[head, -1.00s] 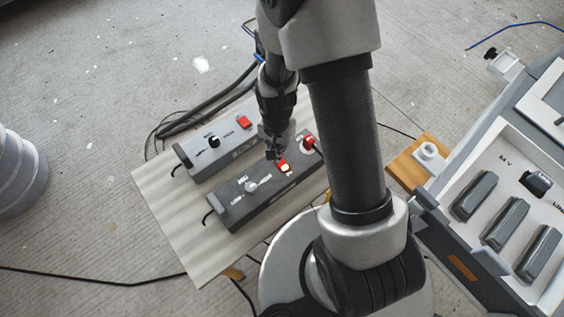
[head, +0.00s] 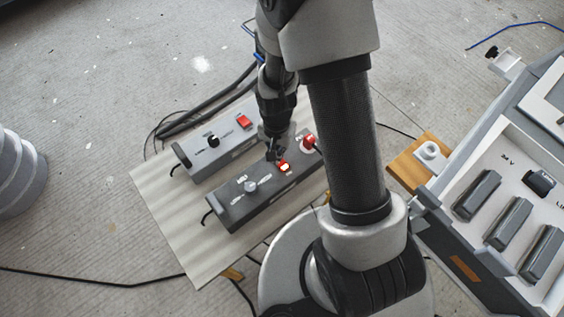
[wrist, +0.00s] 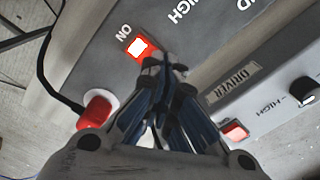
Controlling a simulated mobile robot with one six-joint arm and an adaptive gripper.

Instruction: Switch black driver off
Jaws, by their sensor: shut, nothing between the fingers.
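The black driver (head: 236,209) is the dark grey box on the near side of the board. Its rocker switch (head: 285,167) is red with a bright lit face, and it also shows in the wrist view (wrist: 139,48) beside the word ON. A pale knob (head: 251,186) sits on the same box. My gripper (head: 273,156) is shut and empty, its tips right at the edge of the switch; in the wrist view the fingertips (wrist: 163,66) overlap the switch's lower right corner. I cannot tell whether they touch it.
A lighter grey driver (head: 190,157) with an unlit red switch (head: 243,121) and black knob lies behind. A red plug (head: 309,141) with a cable is at the black driver's right end. Both sit on a pale board (head: 160,225). A grey control panel (head: 450,235) stands at right.

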